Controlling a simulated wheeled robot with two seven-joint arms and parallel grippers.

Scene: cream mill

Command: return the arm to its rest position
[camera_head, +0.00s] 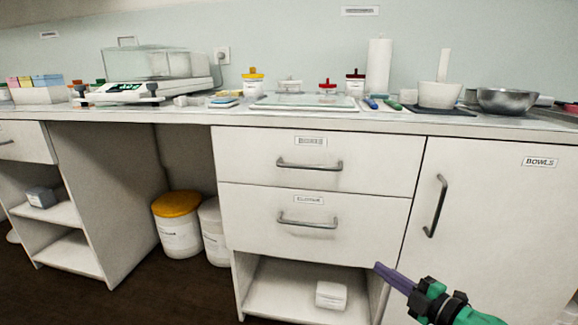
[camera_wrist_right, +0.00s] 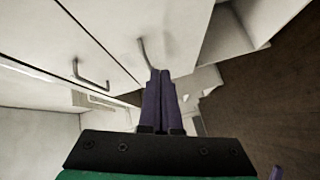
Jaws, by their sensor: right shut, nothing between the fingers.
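My right gripper (camera_head: 382,270) comes in from the lower right of the head view, with purple fingers, a black mount and a green wrist. It is in front of the lower part of the drawer unit, apart from it as far as I can tell. In the right wrist view the purple fingers (camera_wrist_right: 161,78) lie together, shut, with nothing held. Their tips overlap the lower end of a drawer handle in that picture; I cannot tell the gap. My left gripper is not in view.
Two shut drawers (camera_head: 318,162) with bar handles and a shut cupboard door (camera_head: 485,220) labelled BOWLS face me. The counter (camera_head: 300,116) holds a balance (camera_head: 125,92), a metal bowl (camera_head: 507,101) and jars. A yellow-lidded bin (camera_head: 178,228) stands in the open bay.

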